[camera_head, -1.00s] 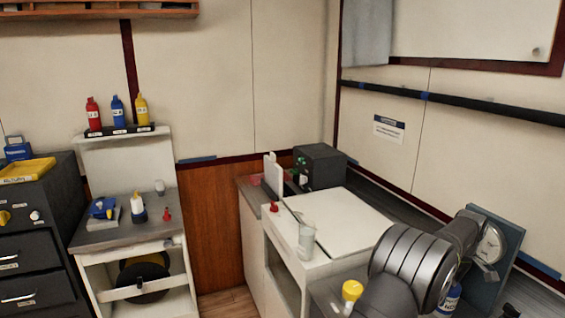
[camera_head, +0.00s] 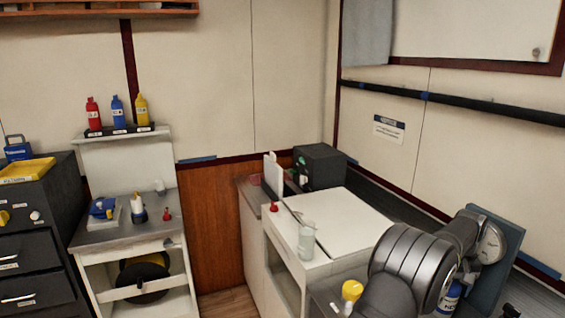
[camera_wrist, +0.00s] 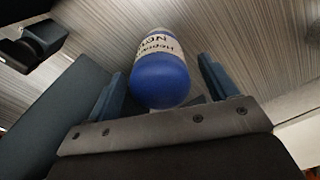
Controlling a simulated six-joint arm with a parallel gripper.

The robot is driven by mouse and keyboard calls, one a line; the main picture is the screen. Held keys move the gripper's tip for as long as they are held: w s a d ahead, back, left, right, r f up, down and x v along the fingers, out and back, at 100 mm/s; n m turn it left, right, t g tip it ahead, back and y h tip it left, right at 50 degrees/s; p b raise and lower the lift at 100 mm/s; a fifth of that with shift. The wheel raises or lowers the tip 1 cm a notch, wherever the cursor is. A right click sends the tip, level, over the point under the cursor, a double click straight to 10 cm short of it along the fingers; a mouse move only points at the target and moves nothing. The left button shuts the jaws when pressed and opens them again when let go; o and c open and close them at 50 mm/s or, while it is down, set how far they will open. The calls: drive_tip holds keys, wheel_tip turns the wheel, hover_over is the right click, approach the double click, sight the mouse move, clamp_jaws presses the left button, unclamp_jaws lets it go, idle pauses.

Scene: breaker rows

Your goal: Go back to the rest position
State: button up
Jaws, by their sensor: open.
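My gripper (camera_wrist: 162,80) shows in the wrist view with its two dark blue fingers apart. A blue bottle (camera_wrist: 160,80) with a pale printed label lies in the picture between the fingers. I cannot tell whether either finger touches it. In the head view, my grey arm fills the lower right, and a blue bottle with a white label (camera_head: 450,297) shows partly behind it. My gripper cannot be made out there, as the arm covers that area.
A white-topped cabinet (camera_head: 345,225) carries a clear beaker (camera_head: 307,240). A yellow-capped item (camera_head: 351,290) is left of my arm. A black box (camera_head: 320,166) stands behind.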

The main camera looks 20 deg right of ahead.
drive_tip(key=m, duration=0.4)
drive_tip(key=shift+m, duration=2.7)
drive_tip(key=shift+c, duration=0.2)
